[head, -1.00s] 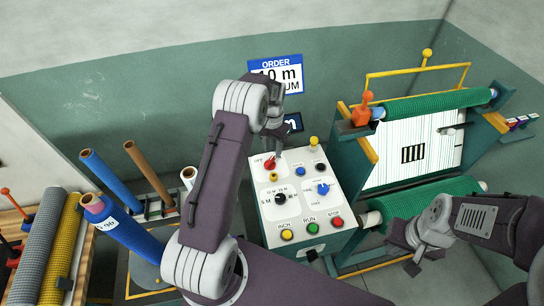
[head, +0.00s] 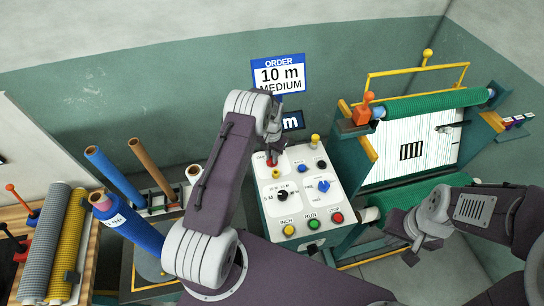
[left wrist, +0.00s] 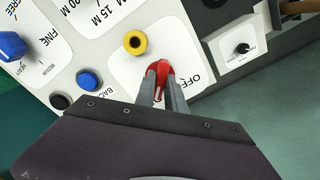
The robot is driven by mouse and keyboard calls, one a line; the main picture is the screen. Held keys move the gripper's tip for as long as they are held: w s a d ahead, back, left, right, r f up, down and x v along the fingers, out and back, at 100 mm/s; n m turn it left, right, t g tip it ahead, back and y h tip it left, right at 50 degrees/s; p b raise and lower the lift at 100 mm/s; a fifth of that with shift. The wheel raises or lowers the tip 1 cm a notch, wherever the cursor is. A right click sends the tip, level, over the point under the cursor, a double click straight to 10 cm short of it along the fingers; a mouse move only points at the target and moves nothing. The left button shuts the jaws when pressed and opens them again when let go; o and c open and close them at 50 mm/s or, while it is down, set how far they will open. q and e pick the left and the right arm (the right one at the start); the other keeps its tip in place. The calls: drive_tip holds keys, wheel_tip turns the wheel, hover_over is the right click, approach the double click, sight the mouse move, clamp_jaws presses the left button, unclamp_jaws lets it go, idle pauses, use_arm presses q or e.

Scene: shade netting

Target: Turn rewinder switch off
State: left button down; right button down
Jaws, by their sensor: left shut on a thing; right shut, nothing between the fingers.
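The sloped white control panel (head: 317,205) stands in the middle of the head view. Its red switch (head: 271,162) is at the upper left, partly hidden by my left gripper (head: 273,152). In the left wrist view the red switch (left wrist: 160,72) sits between the fingertips of my left gripper (left wrist: 160,80), beside a printed "OFF" label. My left gripper is shut on this switch. The switch's exact setting cannot be read. My right gripper (head: 411,257) is shut and empty, low at the right, apart from the panel.
A yellow button (left wrist: 135,43) and a blue button (left wrist: 89,80) are close to the left gripper. The winding machine with green netting (head: 440,104) stands right of the panel. Rolls, including a blue one (head: 128,222), stand at the left. An order sign (head: 278,75) hangs behind.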

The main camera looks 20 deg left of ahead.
use_arm(q)
drive_tip(key=shift+f+n+b, duration=0.1)
drive_tip(key=shift+n+b, duration=0.5)
drive_tip(key=shift+b, duration=0.05)
drive_tip(key=shift+n+b, duration=1)
drive_tip(key=shift+n, duration=0.1)
drive_tip(key=n+b, duration=0.2)
drive_tip(key=n, duration=0.2)
drive_tip(key=shift+n+b, duration=0.3)
drive_tip(key=n+b, duration=0.1)
drive_tip(key=n, duration=0.3)
drive_tip(key=shift+n+b, duration=0.3)
drive_tip(key=shift+b, duration=0.05)
drive_tip(key=n+b, duration=0.1)
drive_tip(key=n, duration=0.4)
drive_tip(key=shift+r, duration=0.2)
drive_tip(key=shift+w+n, duration=0.1)
drive_tip(key=shift+n, duration=0.2)
drive_tip(key=c, duration=1.4)
unclamp_jaws()
